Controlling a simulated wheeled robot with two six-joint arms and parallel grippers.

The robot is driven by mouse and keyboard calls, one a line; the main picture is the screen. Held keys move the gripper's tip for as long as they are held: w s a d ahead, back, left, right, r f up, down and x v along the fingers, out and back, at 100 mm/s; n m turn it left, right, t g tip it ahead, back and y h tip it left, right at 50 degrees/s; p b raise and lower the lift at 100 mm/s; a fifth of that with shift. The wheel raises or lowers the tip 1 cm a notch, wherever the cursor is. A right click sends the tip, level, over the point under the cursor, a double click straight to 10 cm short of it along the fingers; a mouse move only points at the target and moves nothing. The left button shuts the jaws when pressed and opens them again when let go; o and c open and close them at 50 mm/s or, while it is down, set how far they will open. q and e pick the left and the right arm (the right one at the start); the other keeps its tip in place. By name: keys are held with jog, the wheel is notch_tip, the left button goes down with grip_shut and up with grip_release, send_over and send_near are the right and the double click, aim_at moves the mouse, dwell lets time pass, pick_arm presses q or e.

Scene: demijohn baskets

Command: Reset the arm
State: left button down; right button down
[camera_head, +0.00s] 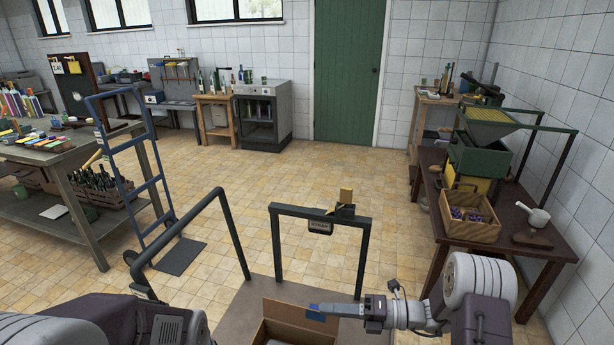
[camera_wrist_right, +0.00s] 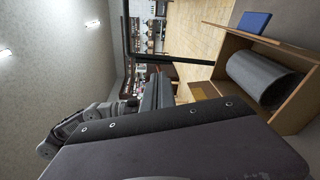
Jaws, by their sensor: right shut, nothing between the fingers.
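My right arm comes in from the lower right in the head view. Its gripper (camera_head: 338,310) is shut and empty, pointing left over the right rim of an open cardboard box (camera_head: 312,318). In the right wrist view, the box (camera_wrist_right: 292,122) is at the right with a grey cylinder (camera_wrist_right: 262,80) lying in it. A small blue piece (camera_wrist_right: 254,22) is at the box's edge; it also shows by the gripper tip in the head view (camera_head: 315,312). I cannot tell whether the gripper touches the box. My left arm is at the lower left; its gripper is out of view.
The box is on a flat cart bed (camera_head: 262,295) with dark upright frames (camera_head: 275,210). A blue hand truck (camera_head: 133,165) stands left beside a workbench (camera_head: 75,150). At the right, a dark table (camera_head: 490,230) holds a wooden crate (camera_head: 470,228). The tiled floor ahead is clear.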

jog(key=s+a+r+n+g+h, duration=0.1)
jog(key=s+a+n+g+h, duration=0.15)
jog(key=s+n, duration=0.4)
jog(key=s+a+r+n+g+h, duration=0.1)
jog(key=s+n+g+h, duration=0.3)
jog(key=s+n, duration=0.3)
jog(key=s+d+f+n+t+h, duration=0.25)
jog(key=d+n+h, duration=0.25)
jog(key=d+n, duration=0.3)
jog(key=s+d+f+n+t+h, duration=0.1)
jog(key=s+d+f+n+h, duration=0.2)
jog(key=d+n+h, duration=0.45)
jog(key=w+r+n+y+p, duration=0.1)
jog(key=r+n+p, duration=0.1)
jog(key=r+p, duration=0.4)
jog(key=w+a+r+n+t+y+p, duration=0.1)
jog(key=w+r+n+p, duration=0.1)
jog(key=r+p, duration=0.4)
jog(key=shift+r+n+y+p, duration=0.3)
jog(key=shift+r+n+p, duration=0.05)
jog(key=shift+n, duration=0.35)
